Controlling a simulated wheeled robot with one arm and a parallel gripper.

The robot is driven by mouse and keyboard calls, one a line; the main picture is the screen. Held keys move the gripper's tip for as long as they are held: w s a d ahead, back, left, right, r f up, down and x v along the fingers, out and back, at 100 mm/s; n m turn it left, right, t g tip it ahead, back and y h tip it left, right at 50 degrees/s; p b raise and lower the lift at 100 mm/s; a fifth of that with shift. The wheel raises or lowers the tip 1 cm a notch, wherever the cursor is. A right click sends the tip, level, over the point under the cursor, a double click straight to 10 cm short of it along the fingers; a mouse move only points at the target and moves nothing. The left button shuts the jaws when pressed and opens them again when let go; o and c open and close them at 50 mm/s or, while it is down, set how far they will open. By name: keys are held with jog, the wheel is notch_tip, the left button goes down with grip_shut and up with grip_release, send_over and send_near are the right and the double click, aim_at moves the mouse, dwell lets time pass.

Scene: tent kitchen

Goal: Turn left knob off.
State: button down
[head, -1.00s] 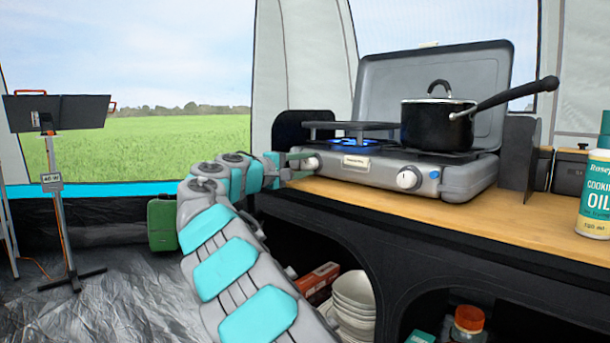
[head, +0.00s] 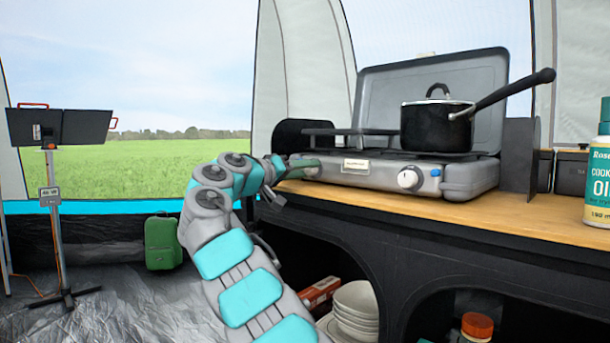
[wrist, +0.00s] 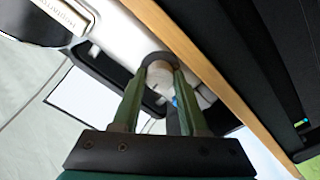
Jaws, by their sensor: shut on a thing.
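The grey two-burner camp stove (head: 372,176) stands on the wooden counter with its lid up. My gripper (head: 304,164) reaches the left end of its front panel. In the wrist view, my gripper's two green fingers (wrist: 160,80) are closed around the pale round left knob (wrist: 161,71), one on each side. In the head view the fingers largely hide this knob. No blue flame shows at the left burner (head: 350,132). The white right knob (head: 409,179) stands free on the front panel.
A black saucepan (head: 437,128) sits on the right burner, its handle pointing right. A cooking oil can (head: 597,175) stands at the counter's right. Stacked bowls (head: 356,305) are on the shelf below. The counter's front edge runs beneath my gripper.

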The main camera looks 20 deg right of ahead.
jog(key=shift+f+m, duration=0.1)
jog(key=shift+m, duration=0.6)
jog(key=shift+c, duration=2.2)
grip_release()
jog(key=v, duration=0.7)
jog(key=shift+a+b, duration=0.3)
jog(key=shift+a, duration=0.05)
jog(key=shift+s, duration=0.1)
